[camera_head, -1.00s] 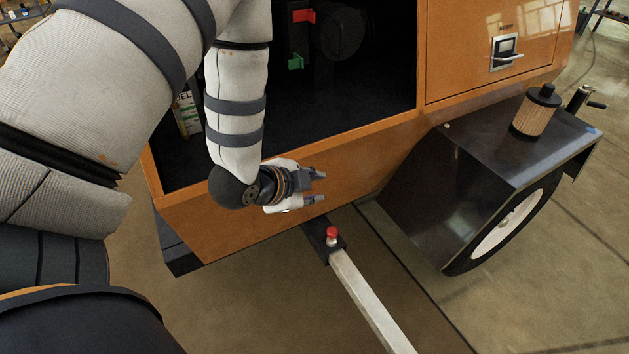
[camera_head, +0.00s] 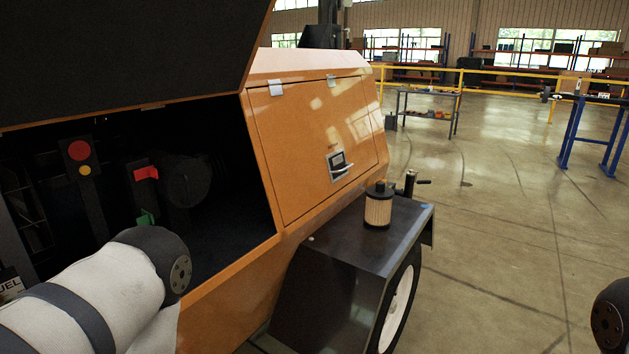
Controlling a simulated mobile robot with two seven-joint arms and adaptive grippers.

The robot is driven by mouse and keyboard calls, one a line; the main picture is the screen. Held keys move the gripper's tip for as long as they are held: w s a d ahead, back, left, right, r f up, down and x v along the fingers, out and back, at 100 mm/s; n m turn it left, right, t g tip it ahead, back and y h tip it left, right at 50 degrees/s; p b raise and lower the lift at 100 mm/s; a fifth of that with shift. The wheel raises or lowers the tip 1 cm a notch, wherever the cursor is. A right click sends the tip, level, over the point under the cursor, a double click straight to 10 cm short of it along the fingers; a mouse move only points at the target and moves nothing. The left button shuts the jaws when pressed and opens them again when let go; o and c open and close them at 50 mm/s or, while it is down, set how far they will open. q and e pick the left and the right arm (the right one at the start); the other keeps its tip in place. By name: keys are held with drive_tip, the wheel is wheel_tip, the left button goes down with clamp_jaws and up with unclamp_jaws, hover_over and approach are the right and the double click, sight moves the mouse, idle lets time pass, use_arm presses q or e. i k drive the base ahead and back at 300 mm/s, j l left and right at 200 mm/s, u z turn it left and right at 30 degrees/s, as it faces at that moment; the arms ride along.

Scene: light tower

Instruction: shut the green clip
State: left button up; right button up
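The green clip (camera_head: 145,217) is inside the dark open compartment of the orange light tower, just beyond my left arm. It is small and partly in shadow, and I cannot tell whether it is open or shut. A red clip (camera_head: 146,173) stands out above it. My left arm comes in from the lower left, and its dark round joint is close below the green clip in the picture. My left gripper is out of sight. A dark joint of my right arm shows at the lower right edge, and my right gripper is out of view.
The raised dark lid (camera_head: 130,50) hangs over the compartment. A panel with red and yellow round parts (camera_head: 80,155) is left of the clips. A filter (camera_head: 378,207) with a black cap stands on the black fender (camera_head: 345,240). Open floor (camera_head: 500,260) lies to the right.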

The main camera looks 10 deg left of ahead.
sight(147, 218)
drive_tip(key=u, duration=1.3)
drive_tip(key=i+u, duration=0.15)
drive_tip(key=u, duration=0.2)
drive_tip(key=i+u, duration=0.15)
drive_tip(key=u, duration=0.15)
